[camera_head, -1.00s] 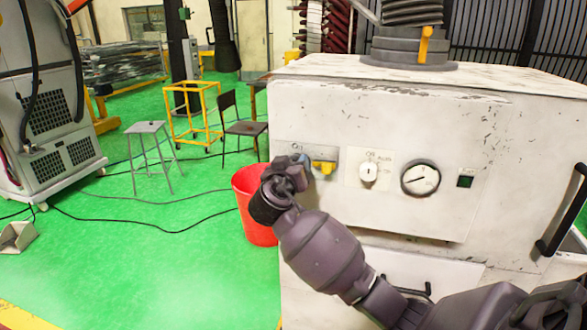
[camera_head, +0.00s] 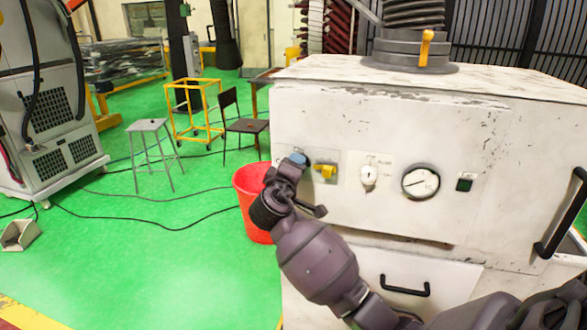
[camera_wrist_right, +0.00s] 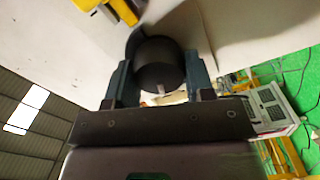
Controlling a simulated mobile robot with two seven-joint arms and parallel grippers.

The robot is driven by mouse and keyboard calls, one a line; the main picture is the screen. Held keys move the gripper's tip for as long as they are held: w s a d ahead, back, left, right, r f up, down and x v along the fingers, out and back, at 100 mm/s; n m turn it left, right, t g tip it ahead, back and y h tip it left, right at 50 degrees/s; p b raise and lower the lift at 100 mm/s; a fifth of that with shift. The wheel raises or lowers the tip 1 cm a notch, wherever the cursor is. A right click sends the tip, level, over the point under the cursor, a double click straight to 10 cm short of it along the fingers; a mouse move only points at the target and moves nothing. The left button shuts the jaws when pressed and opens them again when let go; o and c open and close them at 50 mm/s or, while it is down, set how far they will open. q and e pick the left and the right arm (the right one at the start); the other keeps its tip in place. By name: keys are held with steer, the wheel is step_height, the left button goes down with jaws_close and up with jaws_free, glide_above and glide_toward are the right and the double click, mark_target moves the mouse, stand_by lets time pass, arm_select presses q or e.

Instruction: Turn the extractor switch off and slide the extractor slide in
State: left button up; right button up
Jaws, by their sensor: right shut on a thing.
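My right gripper (camera_head: 292,165) is at the left edge of the white cabinet's front panel, beside a yellow handle (camera_head: 326,171). In the right wrist view my right gripper (camera_wrist_right: 158,82) has its two fingers on either side of a dark round knob (camera_wrist_right: 160,65) and is shut on it. The same yellow handle (camera_wrist_right: 105,8) shows at the top left there. In the head view my gripper hides the knob. A yellow tab (camera_head: 426,47), perhaps the extractor slide, stands upright on the dark duct collar on top of the cabinet. My left gripper is not in view.
A red bucket (camera_head: 250,195) stands close behind my gripper.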

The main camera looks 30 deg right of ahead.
steer(key=shift+n, duration=1.9)
steer(key=shift+f, duration=0.1)
steer(key=o, duration=0.9)
steer(key=b+v, duration=0.2)
steer(key=v, duration=0.9)
steer(key=shift+w, duration=0.1)
